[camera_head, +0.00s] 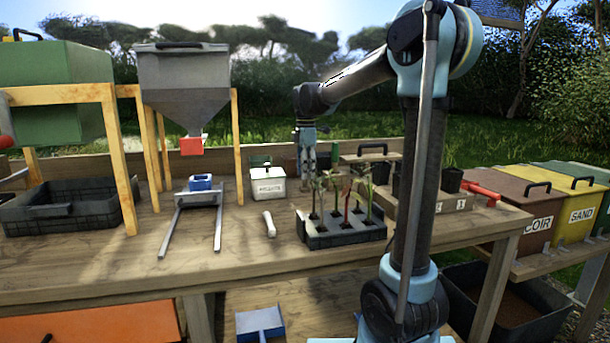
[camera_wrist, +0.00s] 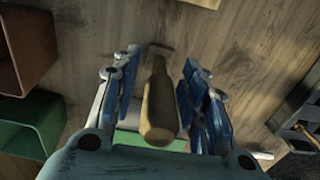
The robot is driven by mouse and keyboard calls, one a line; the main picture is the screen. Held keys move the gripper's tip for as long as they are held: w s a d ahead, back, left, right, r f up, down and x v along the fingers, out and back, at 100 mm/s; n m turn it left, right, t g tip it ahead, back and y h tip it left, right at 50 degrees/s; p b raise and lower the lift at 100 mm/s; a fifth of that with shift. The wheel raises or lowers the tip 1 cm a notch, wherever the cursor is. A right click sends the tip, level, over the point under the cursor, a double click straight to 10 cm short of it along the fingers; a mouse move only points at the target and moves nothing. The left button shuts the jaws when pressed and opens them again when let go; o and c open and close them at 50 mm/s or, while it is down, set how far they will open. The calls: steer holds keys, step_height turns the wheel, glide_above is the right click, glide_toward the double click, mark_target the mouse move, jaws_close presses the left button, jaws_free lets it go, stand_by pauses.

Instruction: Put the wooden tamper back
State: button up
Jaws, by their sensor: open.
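A wooden tool with a rounded handle, which looks like the wooden tamper (camera_wrist: 160,100), shows in the wrist view. Its near end is large, and its far end widens at the wooden surface below. My gripper (camera_wrist: 154,92) is open, with one blue-padded finger on each side of the tool. In the head view my gripper (camera_head: 307,172) points down at the back of the bench, behind the seedling tray. The tool cannot be made out there.
A dark tray of seedlings (camera_head: 345,237) stands in front of my gripper. A white labelled box (camera_head: 268,186) is to its left. A pale rod (camera_head: 269,224) lies on the bench (camera_head: 110,258). A hopper (camera_head: 183,80) stands farther left. Green (camera_wrist: 30,122) and brown (camera_wrist: 28,45) containers flank the tool's left.

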step_height(320, 180, up, 11)
steer(key=shift+r, duration=0.1)
stand_by(0.3)
